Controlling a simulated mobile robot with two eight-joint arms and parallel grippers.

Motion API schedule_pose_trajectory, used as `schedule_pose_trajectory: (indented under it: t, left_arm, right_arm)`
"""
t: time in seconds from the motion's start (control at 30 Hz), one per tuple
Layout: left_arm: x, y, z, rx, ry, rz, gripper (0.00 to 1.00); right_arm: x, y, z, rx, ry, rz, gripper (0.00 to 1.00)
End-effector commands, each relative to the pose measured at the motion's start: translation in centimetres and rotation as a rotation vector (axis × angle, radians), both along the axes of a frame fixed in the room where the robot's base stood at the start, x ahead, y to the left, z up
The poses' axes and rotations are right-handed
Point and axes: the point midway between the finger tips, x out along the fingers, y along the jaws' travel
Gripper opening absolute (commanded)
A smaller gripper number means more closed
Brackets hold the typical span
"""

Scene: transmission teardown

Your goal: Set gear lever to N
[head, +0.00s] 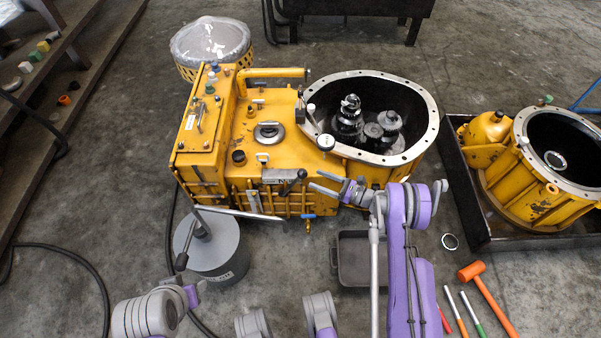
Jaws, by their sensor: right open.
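The yellow transmission housing (265,125) stands on the floor in the middle of the head view. A small grey selector plate (276,176) with faint marks is on its near side. What looks like the gear lever's dark knob (301,174) is at the plate's right end. The lever's exact position against the marks is too small to read. My right gripper (321,182) is open, its two fingers pointing left, just right of the knob and apart from it.
A long silver bar (240,212) crosses in front of the housing's near left side. A grey cylinder (213,250) stands below it. A dark tray (352,262) lies near my right arm. A second yellow housing (500,155) sits at the right. Tools, including an orange hammer (487,297), lie bottom right.

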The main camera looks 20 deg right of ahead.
Motion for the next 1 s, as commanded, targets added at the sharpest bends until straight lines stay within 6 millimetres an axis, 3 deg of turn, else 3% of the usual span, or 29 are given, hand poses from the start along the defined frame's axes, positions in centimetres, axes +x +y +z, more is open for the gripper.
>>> schedule_pose_trajectory:
  t: [0.1, 0.33, 0.77, 1.0]
  left_arm:
    - [0.0, 0.0, -0.3, 0.000, 0.001, 0.000, 0.50]
    - [0.1, 0.0, -0.6, 0.000, 0.002, 0.000, 0.50]
    - [0.1, 0.0, -0.7, 0.000, 0.002, 0.000, 0.50]
    - [0.1, 0.0, -0.7, 0.000, 0.002, 0.000, 0.50]
  right_arm:
    - [1.6, 2.1, -0.1, 0.000, 0.000, 0.004, 0.77]
    - [3.9, 4.6, 0.0, -0.002, -0.001, 0.002, 0.77]
    - [4.7, 5.5, 0.0, -0.002, -0.001, 0.000, 0.77]
    - [4.7, 5.5, 0.0, -0.002, -0.001, 0.000, 0.37]
